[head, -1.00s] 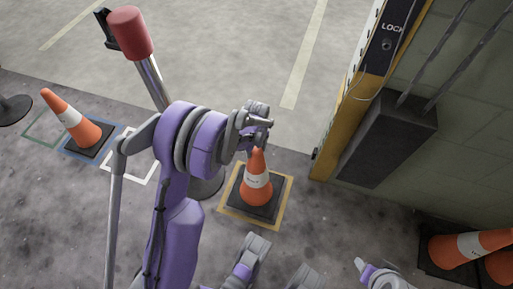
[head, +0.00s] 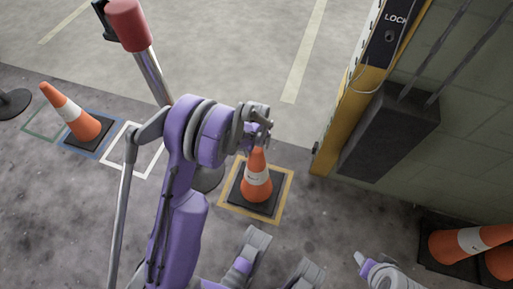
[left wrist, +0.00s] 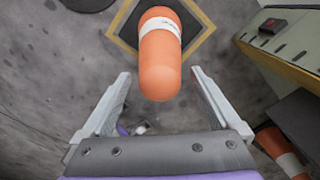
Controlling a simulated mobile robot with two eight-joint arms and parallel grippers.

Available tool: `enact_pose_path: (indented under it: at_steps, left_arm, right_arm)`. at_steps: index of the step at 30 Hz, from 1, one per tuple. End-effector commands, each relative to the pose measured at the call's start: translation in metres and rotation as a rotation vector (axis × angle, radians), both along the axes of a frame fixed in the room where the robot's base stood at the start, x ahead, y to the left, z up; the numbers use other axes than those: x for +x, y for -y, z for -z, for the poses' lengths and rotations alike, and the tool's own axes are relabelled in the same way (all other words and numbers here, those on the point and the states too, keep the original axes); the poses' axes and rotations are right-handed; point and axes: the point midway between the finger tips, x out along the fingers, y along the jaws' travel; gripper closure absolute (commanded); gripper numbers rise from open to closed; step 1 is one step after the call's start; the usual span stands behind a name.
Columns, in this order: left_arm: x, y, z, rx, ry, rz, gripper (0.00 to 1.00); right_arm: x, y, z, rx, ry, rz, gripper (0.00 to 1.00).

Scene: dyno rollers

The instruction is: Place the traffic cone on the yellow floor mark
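The orange traffic cone (head: 257,186) with a white band stands upright on its black base inside the yellow square floor mark (head: 225,203). Yellow lines show around the base, which looks slightly turned relative to them. My left gripper (head: 262,130) is just above the cone's tip in the head view. In the left wrist view its two fingers (left wrist: 160,88) are spread wide, one on each side of the cone's rounded tip (left wrist: 160,75), with gaps on both sides. Purple and grey parts of mine show at the bottom of the head view; I cannot make out the right fingertips.
Another cone (head: 76,118) stands on a blue mark at the left, beside a white outline (head: 147,166) and a green one (head: 38,122). A red-topped post (head: 130,25) stands behind my left arm. A dark wall box (head: 385,135) and more cones (head: 465,244) are at the right.

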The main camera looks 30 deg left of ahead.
Motion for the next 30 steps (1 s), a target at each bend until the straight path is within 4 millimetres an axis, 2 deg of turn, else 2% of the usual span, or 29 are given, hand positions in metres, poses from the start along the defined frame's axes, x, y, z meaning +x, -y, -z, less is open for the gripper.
enact_pose_path:
  at_steps: [8, 11, 21, 30]
  left_arm:
    - [0.0, 0.0, -0.007, 0.0, 0.0, 0.0, 0.04]
    - [0.0, 0.0, -0.021, 0.0, 0.0, 0.0, 0.04]
    - [-0.001, 0.0, -0.094, 0.0, 0.0, 0.0, 0.04]
    - [-0.003, 0.002, -0.126, 0.0, 0.005, -0.027, 0.04]
  right_arm:
    - [0.0, 0.0, -0.002, 0.0, 0.0, 0.0, 0.5]
    - [-0.001, 0.0, -0.005, 0.0, 0.0, 0.0, 0.5]
    - [-0.004, 0.0, -0.024, 0.0, 0.002, 0.0, 0.5]
    - [-0.005, 0.0, -0.031, 0.0, 0.003, 0.0, 0.5]
